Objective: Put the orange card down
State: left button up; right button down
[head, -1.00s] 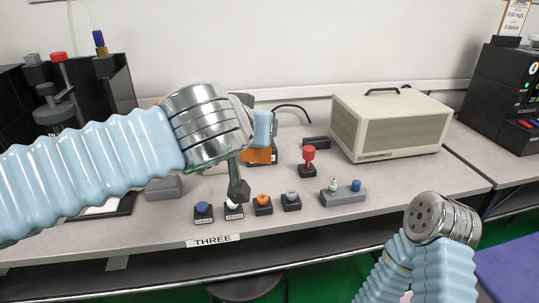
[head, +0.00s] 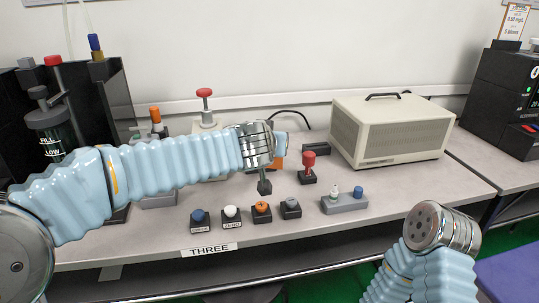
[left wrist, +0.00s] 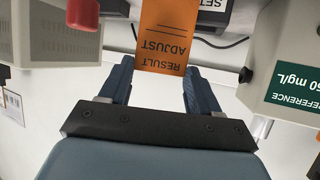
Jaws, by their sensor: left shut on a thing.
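The orange card (left wrist: 166,38) lies between the fingers of my left gripper (left wrist: 158,72) in the left wrist view. Its printed words "RESULT" and "ADJUST" appear upside down. My left gripper is shut on it. In the head view a bit of orange (head: 279,163) shows beside my left wrist, above the rear of the bench, and the fingers are mostly hidden by the wrist. Whether the card touches anything below is unclear. My right arm is at the lower right of the head view, and no right gripper fingers show.
Several small knobs on dark blocks, including an orange one (head: 261,208), line the bench front above the "THREE" label (head: 210,249). A red knob (head: 308,160), a grey two-post block (head: 344,202) and a beige box (head: 390,130) stand to the right. A green-labelled unit (left wrist: 290,82) shows in the wrist view.

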aim_at(278, 163)
pick_arm(q)
jog(key=shift+f+b, duration=0.4)
jog(key=shift+f, duration=0.95)
jog(key=shift+f, duration=0.15)
jog(key=o, duration=1)
